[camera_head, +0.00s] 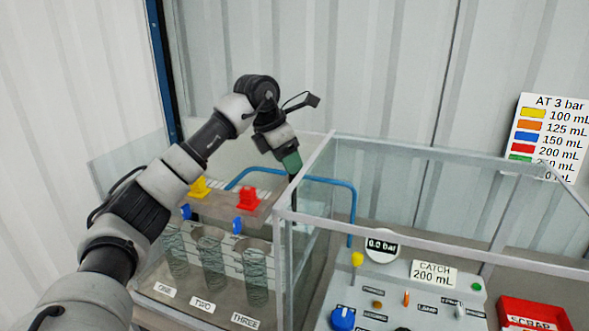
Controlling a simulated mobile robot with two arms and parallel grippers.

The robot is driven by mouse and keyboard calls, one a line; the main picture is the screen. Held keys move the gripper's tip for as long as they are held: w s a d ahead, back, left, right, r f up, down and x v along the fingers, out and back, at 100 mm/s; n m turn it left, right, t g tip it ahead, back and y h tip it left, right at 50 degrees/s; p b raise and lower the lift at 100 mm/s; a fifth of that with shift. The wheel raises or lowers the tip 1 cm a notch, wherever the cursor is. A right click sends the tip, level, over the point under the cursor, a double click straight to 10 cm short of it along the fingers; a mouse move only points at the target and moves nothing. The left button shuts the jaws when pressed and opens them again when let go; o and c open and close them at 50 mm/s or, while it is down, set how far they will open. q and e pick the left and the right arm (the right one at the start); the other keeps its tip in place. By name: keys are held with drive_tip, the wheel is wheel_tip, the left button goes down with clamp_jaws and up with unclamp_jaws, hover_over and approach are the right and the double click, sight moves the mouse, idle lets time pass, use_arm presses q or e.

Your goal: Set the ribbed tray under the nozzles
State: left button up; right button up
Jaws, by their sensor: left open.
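My left gripper (294,195) points down from the left arm, behind the clear guard's metal frame post. Its fingers are thin and dark, and partly hidden by the frame. It holds nothing that I can see. Three clear coiled cylinders labelled ONE (175,252), TWO (211,264) and THREE (256,277) stand to its left. I cannot make out the nozzles. I cannot pick out the ribbed tray; the area below the gripper is partly hidden by the frame. My right gripper is not in view.
A clear guard with a grey metal frame (430,155) encloses the right side. A blue pipe (330,182) runs behind the gripper. A control panel (400,298) has a gauge (383,246) and a CATCH 200 mL sign (434,273). A red SCRAP bin (533,311) sits at right.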

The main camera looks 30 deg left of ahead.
use_arm(q)
drive_tip(key=shift+p+x, duration=0.4)
drive_tip(key=shift+x, duration=1.75)
drive_tip(key=shift+c, duration=0.5)
clamp_jaws()
